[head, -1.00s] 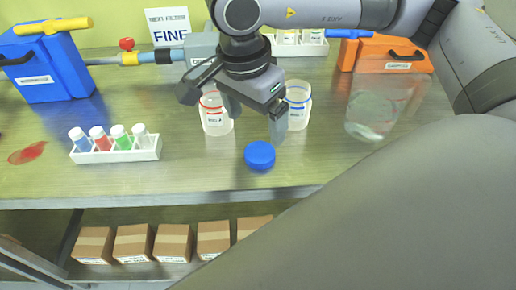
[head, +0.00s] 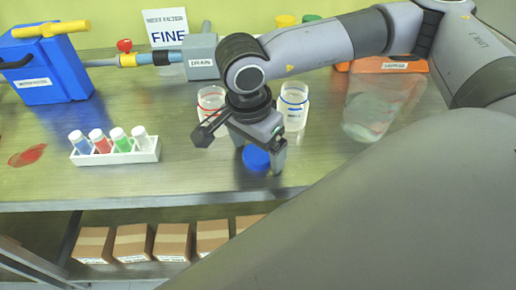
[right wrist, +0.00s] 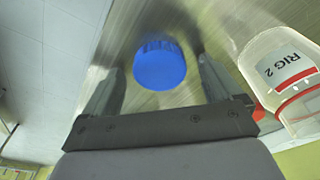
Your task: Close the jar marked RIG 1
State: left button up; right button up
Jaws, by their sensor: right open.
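A blue lid (head: 256,161) lies flat on the bench, in front of two open jars. It also shows in the right wrist view (right wrist: 159,64), between the spread fingers. My right gripper (head: 259,152) is open and points down just above the lid, with a finger on each side and gaps between. A jar with a blue ring (head: 293,106) stands behind it to the right; its label is too small to read. A jar with a red ring (head: 209,101) stands behind to the left, partly hidden by my arm. In the wrist view the red-ringed jar (right wrist: 288,75) reads RIG 2.
A white rack (head: 118,153) with several capped vials stands to the left. A clear container (head: 369,117) stands to the right. A blue case (head: 45,70), a grey DRAIN box (head: 201,58) and an orange case (head: 392,66) are at the back. The bench's front edge is near the lid.

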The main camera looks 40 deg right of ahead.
aim_at(257, 154)
dwell(0.3)
jog(key=c, duration=1.1)
notch_tip(257, 154, up, 20)
